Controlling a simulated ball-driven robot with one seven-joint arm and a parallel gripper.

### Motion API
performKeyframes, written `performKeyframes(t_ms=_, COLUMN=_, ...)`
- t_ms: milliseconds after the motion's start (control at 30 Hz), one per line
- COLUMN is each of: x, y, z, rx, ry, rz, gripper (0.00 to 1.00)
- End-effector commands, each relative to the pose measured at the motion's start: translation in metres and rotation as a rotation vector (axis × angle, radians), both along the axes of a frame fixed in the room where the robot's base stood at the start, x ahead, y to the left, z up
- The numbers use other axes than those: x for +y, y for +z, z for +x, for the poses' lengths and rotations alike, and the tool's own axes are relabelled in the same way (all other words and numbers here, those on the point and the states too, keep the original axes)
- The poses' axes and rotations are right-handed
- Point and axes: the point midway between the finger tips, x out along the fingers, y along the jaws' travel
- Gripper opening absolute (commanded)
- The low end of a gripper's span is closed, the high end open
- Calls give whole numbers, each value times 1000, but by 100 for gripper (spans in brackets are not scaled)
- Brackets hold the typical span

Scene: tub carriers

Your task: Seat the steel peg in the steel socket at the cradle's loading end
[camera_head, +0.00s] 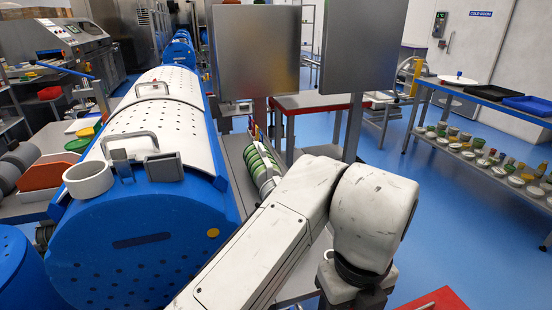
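A large blue drum-shaped tub (150,245) fills the left foreground, with white perforated lids along its top. On its near top edge stand a small upright grey metal piece (122,165), a grey block (164,167) and a white ring (88,180). I cannot tell whether the grey metal piece or block is the steel peg or the socket. No peg is clearly recognisable. My white arm crosses the lower middle and bends down at the right, out of the bottom of the picture. My gripper is not in view.
Two grey upright panels (255,50) stand behind my arm. Green-and-white rolls (262,165) lie on a grey bench beside the tub. A blue-framed table (490,98) with trays and jars stands at right. A red corner (440,299) shows at bottom right. Blue floor between is clear.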

Motion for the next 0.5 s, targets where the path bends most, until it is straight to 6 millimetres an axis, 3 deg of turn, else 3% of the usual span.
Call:
performKeyframes(t_ms=267, x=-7, y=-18, z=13, rx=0, ry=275, rz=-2, gripper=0)
performKeyframes(t_ms=500, x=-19, y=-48, z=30, rx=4, ry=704, rz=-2, gripper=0)
